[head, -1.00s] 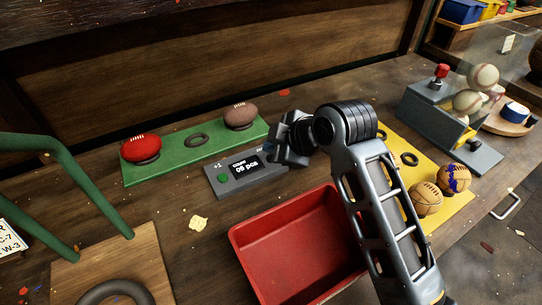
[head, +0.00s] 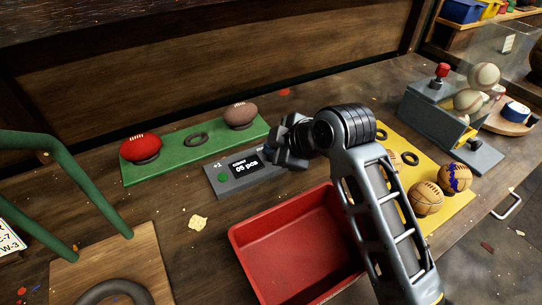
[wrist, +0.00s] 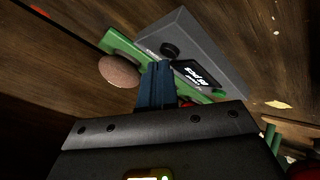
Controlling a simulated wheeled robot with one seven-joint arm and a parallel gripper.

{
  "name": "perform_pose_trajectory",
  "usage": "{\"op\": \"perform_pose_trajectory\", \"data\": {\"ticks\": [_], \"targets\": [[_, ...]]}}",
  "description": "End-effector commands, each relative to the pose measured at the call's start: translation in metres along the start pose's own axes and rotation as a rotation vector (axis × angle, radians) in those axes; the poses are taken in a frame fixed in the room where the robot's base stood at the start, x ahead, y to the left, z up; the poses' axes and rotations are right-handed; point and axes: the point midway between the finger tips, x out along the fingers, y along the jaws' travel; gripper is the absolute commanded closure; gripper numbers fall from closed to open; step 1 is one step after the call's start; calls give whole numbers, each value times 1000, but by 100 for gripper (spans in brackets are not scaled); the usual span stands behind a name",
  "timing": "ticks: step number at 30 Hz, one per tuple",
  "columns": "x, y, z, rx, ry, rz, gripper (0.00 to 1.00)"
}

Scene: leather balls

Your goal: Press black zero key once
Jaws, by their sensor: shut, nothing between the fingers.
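The grey counter box (head: 232,187) sits on the bench and has a green button (head: 223,177) at its left end. Its display (head: 244,166) shows a two-digit count with "pcs"; the last digit is hard to read. The black key (wrist: 170,50) shows in the wrist view, near the box's other end. In the head view my gripper hides that end. My gripper (head: 270,148) is over this end, its blue fingers (wrist: 160,65) shut and empty. Their tips appear close beside the black key; I cannot tell whether they touch it.
A green tray (head: 172,160) with a red ball (head: 141,147) and a brown ball (head: 240,115) lies behind the box. A red bin (head: 252,235) stands in front. A yellow mat (head: 458,208) with balls lies right of my arm.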

Motion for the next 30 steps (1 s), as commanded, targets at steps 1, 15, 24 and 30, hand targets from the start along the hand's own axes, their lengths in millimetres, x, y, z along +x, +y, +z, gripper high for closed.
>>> {"op": "perform_pose_trajectory", "data": {"ticks": [1, 15, 24, 30], "targets": [[0, 0, 0, 0, 0, 0, 100], [2, -1, 1, 0, 0, 0, 100], [4, -3, 3, 0, 0, 0, 100], [6, -5, 5, 0, 0, -1, 100]]}}
